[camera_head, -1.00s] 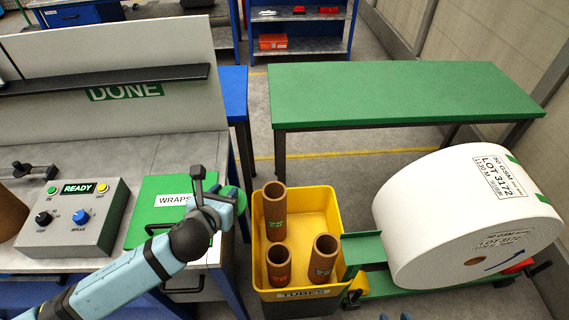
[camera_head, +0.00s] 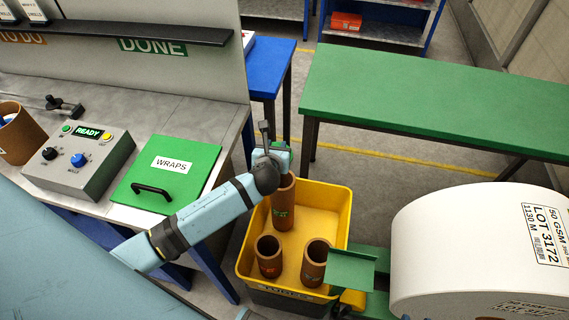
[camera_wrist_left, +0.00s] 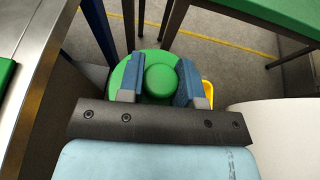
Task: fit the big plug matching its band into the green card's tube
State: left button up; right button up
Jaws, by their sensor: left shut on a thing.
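My left gripper (camera_head: 277,156) is shut on a green plug (camera_wrist_left: 160,78), a wide disc with a round knob between the jaws in the left wrist view. In the head view it is over the far brown tube (camera_head: 283,210), which stands upright in the yellow bin and bears a green mark. The arm hides that tube's top, so I cannot tell whether the plug touches it. The front left tube (camera_head: 269,257) has a red-orange mark, and the front right tube (camera_head: 315,263) a small bluish-green one. Both show open tops. My right gripper is not in view.
The yellow bin (camera_head: 340,215) stands on the floor between the grey bench (camera_head: 205,105) and a white paper roll (camera_head: 470,255). A green table (camera_head: 430,100) is behind. On the bench are a green WRAPS lid (camera_head: 190,188) and a control box (camera_head: 85,160).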

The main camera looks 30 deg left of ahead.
pick_arm(q)
jog(key=w+f+n+y+b, duration=0.1)
jog(key=w+f+b, duration=0.1)
jog(key=f, duration=0.5)
jog(key=w+f+n+g+y+b, duration=0.1)
jog(key=w+f+b, duration=0.1)
jog(key=f+b, duration=0.2)
notch_tip(320, 180, down, 4)
jog(key=shift+w+a+r+b, duration=0.25)
jog(key=shift+w+b, duration=0.05)
jog(key=shift+f, duration=0.25)
dwell(0.3)
notch_tip(320, 180, down, 2)
jog(key=shift+b, duration=0.7)
jog(key=shift+f, duration=0.15)
dwell(0.4)
